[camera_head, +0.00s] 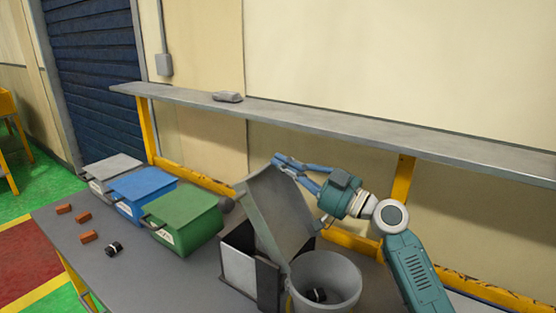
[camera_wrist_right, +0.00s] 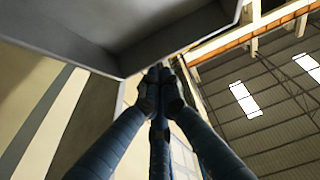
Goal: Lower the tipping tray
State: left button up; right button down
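The grey tipping tray (camera_head: 283,212) is tilted up steeply on its dark-framed stand (camera_head: 240,262), with its low end at the grey bucket (camera_head: 336,275). My right gripper (camera_head: 279,160) is at the tray's raised upper edge, with its blue fingers drawn together. In the right wrist view the closed fingertips (camera_wrist_right: 160,76) are close to the tray's rim (camera_wrist_right: 122,74); I cannot tell whether they touch it. No tray wall shows between the fingers. A dark part (camera_head: 317,295) lies inside the bucket. My left gripper is not in view.
Green (camera_head: 185,215), blue (camera_head: 143,188) and grey (camera_head: 112,168) bins stand left of the stand. Several brown blocks (camera_head: 88,237) and a black part (camera_head: 113,248) lie on the table (camera_head: 165,285). A long shelf (camera_head: 330,122) runs behind the tray and arm.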

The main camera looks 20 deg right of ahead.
aim_at(268, 164)
jog(key=w+a+g+h+p, duration=0.1)
jog(key=w+p, duration=0.1)
jog(key=w+a+f+g+p, duration=0.1)
jog(key=shift+w+a+h+p, duration=0.35)
jog(key=shift+h, duration=0.05)
jog(key=w+a+f+g+h+b, duration=0.1)
jog(key=w+a+f, duration=0.1)
jog(key=f, duration=0.2)
jog(key=w+a+f+g+h+b, duration=0.1)
jog(key=w+a+f, duration=0.1)
jog(key=w+f, duration=0.1)
jog(key=w+a+f+g+h+b, duration=0.1)
jog(key=w+a+f+g, duration=0.1)
jog(key=f, duration=0.3)
jog(key=shift+w+a+f, duration=0.25)
jog(key=shift+w+f, duration=0.05)
jog(key=shift+w, duration=0.3)
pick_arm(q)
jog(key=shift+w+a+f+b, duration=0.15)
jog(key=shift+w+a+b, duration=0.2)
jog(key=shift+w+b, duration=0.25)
pick_arm(e)
jog(key=shift+w+a+f, duration=0.1)
jog(key=shift+w+f, duration=0.05)
jog(key=shift+f, duration=0.3)
jog(key=shift+w+a+f, duration=0.1)
jog(key=shift+f, duration=0.35)
jog(key=shift+r, duration=0.1)
